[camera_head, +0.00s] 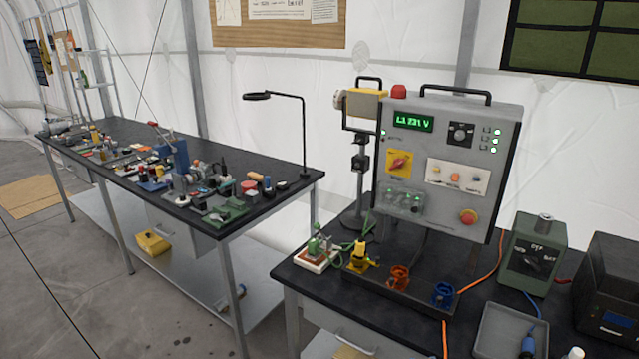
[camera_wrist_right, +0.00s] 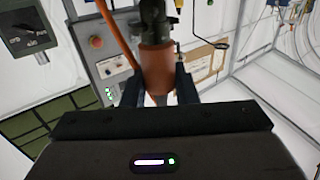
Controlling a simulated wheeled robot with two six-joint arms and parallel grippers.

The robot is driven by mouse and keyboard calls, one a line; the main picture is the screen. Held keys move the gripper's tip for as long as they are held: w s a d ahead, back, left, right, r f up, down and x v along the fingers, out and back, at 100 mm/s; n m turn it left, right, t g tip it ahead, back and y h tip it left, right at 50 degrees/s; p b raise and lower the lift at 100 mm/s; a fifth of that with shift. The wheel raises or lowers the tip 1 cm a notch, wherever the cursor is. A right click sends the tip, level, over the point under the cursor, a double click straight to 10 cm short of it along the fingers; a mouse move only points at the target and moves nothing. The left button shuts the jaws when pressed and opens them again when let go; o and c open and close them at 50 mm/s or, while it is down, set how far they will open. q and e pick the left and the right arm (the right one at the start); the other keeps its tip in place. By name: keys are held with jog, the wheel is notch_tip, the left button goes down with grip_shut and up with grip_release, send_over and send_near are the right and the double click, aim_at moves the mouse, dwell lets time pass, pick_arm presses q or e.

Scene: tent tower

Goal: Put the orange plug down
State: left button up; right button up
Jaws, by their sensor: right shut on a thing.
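The orange plug (camera_wrist_right: 157,62) is in the right wrist view, with a dark end above it and an orange cable (camera_wrist_right: 116,35) beside it. My right gripper (camera_wrist_right: 158,88) is shut on the plug, one finger on each side of its orange body. The plug's lower part is partly hidden by the gripper body. Neither gripper shows in the head view, so the plug's height above the table cannot be told. An orange socket (camera_head: 399,278) sits on the near table below the control panel (camera_head: 447,150).
A yellow connector (camera_head: 359,257) and a blue socket (camera_head: 443,294) flank the orange socket. A grey tray (camera_head: 484,330) holds a blue plug (camera_head: 528,342). A green box (camera_head: 535,255) and dark case (camera_head: 612,300) stand right. The long table (camera_head: 130,130) at left is cluttered.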

jog(key=w+d+r+p, duration=0.1)
jog(key=w+p, duration=0.8)
jog(key=w, duration=1.1)
jog(key=shift+w+d+r, duration=0.15)
jog(key=shift+w+r, duration=0.1)
jog(key=shift+r, duration=0.55)
